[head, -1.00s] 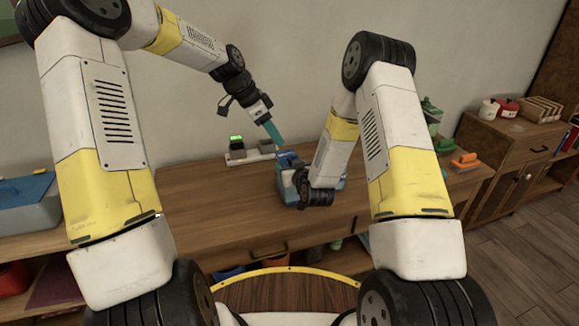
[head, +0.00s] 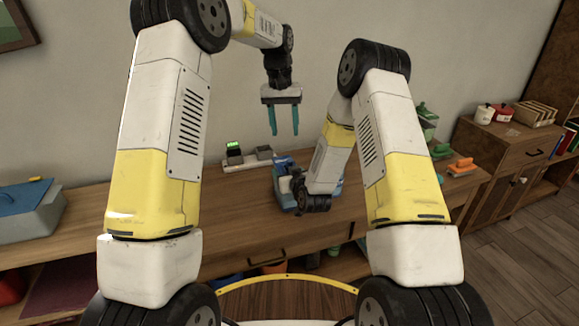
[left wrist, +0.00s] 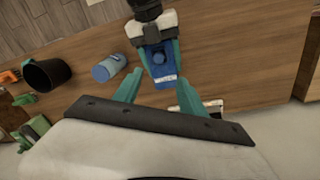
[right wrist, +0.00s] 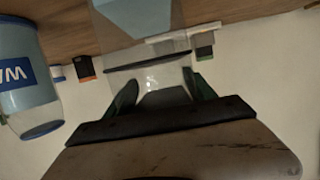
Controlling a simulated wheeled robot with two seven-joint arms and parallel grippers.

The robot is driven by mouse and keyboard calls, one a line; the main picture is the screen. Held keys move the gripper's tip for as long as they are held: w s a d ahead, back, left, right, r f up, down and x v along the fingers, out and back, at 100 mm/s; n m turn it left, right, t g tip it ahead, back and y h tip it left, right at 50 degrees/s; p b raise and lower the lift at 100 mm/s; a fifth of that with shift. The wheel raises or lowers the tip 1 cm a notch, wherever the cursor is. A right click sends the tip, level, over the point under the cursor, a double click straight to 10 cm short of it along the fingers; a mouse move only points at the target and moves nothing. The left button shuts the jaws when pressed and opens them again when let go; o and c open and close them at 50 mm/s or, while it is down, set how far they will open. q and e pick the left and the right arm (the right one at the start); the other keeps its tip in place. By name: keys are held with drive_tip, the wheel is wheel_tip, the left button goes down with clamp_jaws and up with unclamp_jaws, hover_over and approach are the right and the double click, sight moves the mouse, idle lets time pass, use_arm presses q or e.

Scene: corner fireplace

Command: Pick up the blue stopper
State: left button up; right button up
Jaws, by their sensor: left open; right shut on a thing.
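My right gripper (left wrist: 156,52) is shut around that container above the table. A clear, pale part of the container (right wrist: 150,80) shows between its fingers in the right wrist view. In the head view the container (head: 283,166) is partly hidden by my right wrist, and the stopper cannot be made out. My left gripper (head: 284,134) is open and empty, pointing down above the container. Its fingers straddle the container's line in the left wrist view.
A blue canister (left wrist: 108,68) and a black cup (left wrist: 47,74) stand beside the held container. A device with a green display (head: 233,149) sits at the wall. A grey box with a blue lid (head: 30,210) is at the left. The front wooden tabletop (head: 230,220) is clear.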

use_arm(q)
drive_tip(key=d+r+n+y, duration=0.1)
drive_tip(key=n, duration=0.1)
hover_over(290, 159)
drive_tip(key=f, duration=0.6)
drive_tip(key=shift+w+a+f, duration=0.1)
drive_tip(key=shift+a, duration=0.15)
drive_tip(key=f, duration=0.5)
drive_tip(key=shift+s+d, duration=0.15)
drive_tip(key=shift+s, duration=0.05)
clamp_jaws()
